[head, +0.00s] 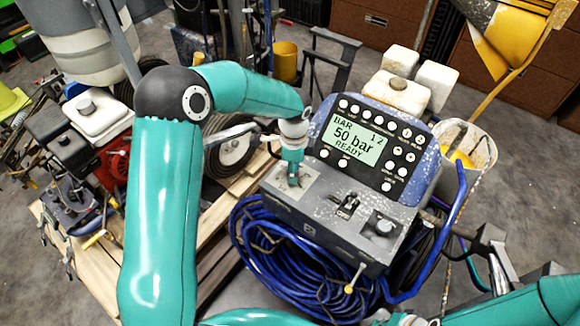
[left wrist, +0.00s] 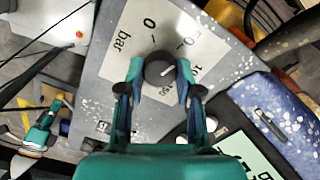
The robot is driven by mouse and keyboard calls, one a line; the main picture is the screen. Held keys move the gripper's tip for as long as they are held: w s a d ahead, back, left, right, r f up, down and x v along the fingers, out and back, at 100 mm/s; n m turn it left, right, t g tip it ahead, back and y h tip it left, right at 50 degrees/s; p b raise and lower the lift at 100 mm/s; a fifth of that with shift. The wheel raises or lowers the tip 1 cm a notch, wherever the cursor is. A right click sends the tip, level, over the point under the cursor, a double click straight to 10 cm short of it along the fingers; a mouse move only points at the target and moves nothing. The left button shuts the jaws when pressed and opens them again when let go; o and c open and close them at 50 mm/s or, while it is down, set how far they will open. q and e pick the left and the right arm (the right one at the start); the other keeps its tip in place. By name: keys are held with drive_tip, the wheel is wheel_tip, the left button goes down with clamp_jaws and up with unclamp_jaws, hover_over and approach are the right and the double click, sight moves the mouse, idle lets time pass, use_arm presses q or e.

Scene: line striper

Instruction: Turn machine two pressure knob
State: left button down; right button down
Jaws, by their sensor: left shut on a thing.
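The pressure knob (left wrist: 160,69) is round and dark with a short white mark, on a pale plate with a "bar" scale. It shows in the left wrist view. My left gripper (left wrist: 160,82) has its fingers on both sides of the knob, shut on it. In the head view my left gripper (head: 294,181) points down at the plate and mostly hides the knob. The machine's display (head: 352,138) reads "50 bar" and "READY". My right gripper (left wrist: 58,103) seems to show small at the left of the left wrist view; its finger state is unclear.
A coil of blue hose (head: 285,265) hangs below. White containers (head: 396,92) stand behind the display, and a bucket (head: 468,143) stands to the right.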

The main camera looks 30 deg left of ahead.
use_arm(q)
drive_tip(key=shift+w+a+r, duration=0.2)
drive_tip(key=c, duration=0.8)
unclamp_jaws()
drive_tip(key=shift+o, duration=0.2)
drive_tip(key=shift+s+f, duration=0.1)
drive_tip(key=shift+d, duration=0.1)
wheel_tip(320, 180, up, 12)
